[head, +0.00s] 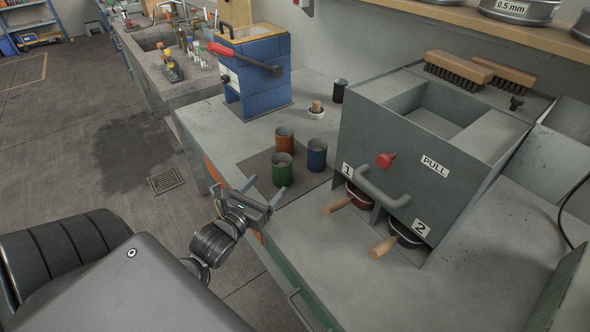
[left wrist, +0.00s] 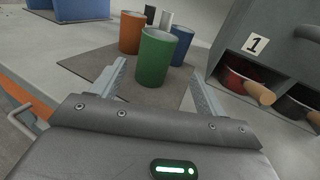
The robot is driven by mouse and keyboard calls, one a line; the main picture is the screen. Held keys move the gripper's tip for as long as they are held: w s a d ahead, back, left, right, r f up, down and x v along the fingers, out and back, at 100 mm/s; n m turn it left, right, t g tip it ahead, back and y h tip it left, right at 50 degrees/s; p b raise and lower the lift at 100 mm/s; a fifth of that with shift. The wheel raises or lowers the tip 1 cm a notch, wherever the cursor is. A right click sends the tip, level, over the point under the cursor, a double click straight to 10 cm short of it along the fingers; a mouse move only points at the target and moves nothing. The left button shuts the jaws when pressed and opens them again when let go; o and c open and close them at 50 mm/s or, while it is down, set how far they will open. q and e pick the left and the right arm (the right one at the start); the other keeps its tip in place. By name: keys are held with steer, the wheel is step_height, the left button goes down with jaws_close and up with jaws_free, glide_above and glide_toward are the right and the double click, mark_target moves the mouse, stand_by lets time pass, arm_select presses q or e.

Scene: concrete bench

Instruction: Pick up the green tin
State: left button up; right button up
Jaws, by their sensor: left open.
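The green tin (head: 282,171) stands upright on a dark square mat (head: 305,183), in front of an orange tin (head: 284,140) and beside a blue tin (head: 316,155). My left gripper (head: 263,190) is open and empty, just short of the green tin at the mat's near-left edge. In the left wrist view the green tin (left wrist: 154,58) stands straight ahead between the two open fingers (left wrist: 158,85), beyond their tips or level with them; I cannot tell which. My right gripper is not in view.
The grey box marked PULL (head: 440,150) stands to the right, with handled pans (head: 358,196) in its slots 1 and 2. A blue box (head: 256,75) with a red-handled lever stands behind.

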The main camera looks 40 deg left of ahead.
mark_target(287, 160)
arm_select(q)
steer(key=shift+w, duration=0.25)
steer(key=shift+w+d+r, duration=0.1)
steer(key=shift+w, duration=0.05)
steer(key=shift+w+a+r+p, duration=0.15)
steer(key=shift+w, duration=0.4)
steer(key=shift+w+a+r+p, duration=0.1)
steer(key=shift+w+r+p, duration=0.05)
steer(key=shift+w, duration=0.4)
steer(key=shift+w+a+f, duration=0.1)
steer(key=shift+w, duration=0.5)
steer(key=shift+w+a+f, duration=0.1)
steer(key=shift+w, duration=0.8)
steer(key=w, duration=0.2)
steer(key=w+a+p, duration=0.1)
steer(key=w, duration=0.1)
steer(key=shift+w+r+p, duration=0.1)
steer(key=shift+w+p, duration=0.15)
steer(key=shift+p, duration=0.05)
steer(key=shift+w, duration=0.25)
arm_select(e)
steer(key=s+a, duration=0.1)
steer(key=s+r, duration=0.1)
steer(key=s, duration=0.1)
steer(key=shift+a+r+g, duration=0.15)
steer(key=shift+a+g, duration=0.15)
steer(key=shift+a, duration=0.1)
